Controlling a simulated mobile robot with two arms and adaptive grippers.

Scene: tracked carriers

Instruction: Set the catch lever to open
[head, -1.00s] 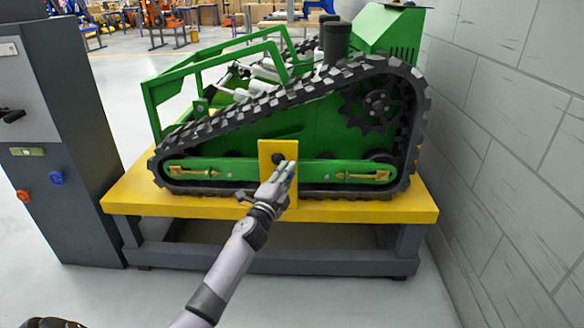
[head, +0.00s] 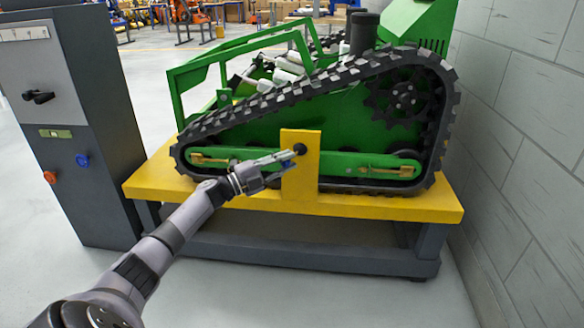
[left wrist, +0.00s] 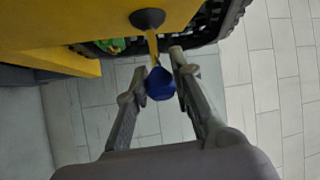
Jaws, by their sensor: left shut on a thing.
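The catch lever is a yellow bar (left wrist: 153,46) with a blue knob (left wrist: 160,84) at its end. It turns on a dark round hub (left wrist: 148,18) on a yellow upright plate, and the hub also shows in the head view (head: 300,149). My left gripper (head: 288,161) reaches in from the left across the plate. In the left wrist view its two fingers (left wrist: 160,75) are on either side of the blue knob, shut on it. Most of the lever is hidden by the fingers in the head view. My right gripper is in neither view.
A green tracked carrier (head: 350,120) stands on a yellow-topped stand (head: 400,207). The yellow plate (head: 300,185) rises at its near side. A grey cabinet (head: 75,130) with a dark handle and coloured buttons stands left, and a grey block wall (head: 520,130) right. The floor in front is clear.

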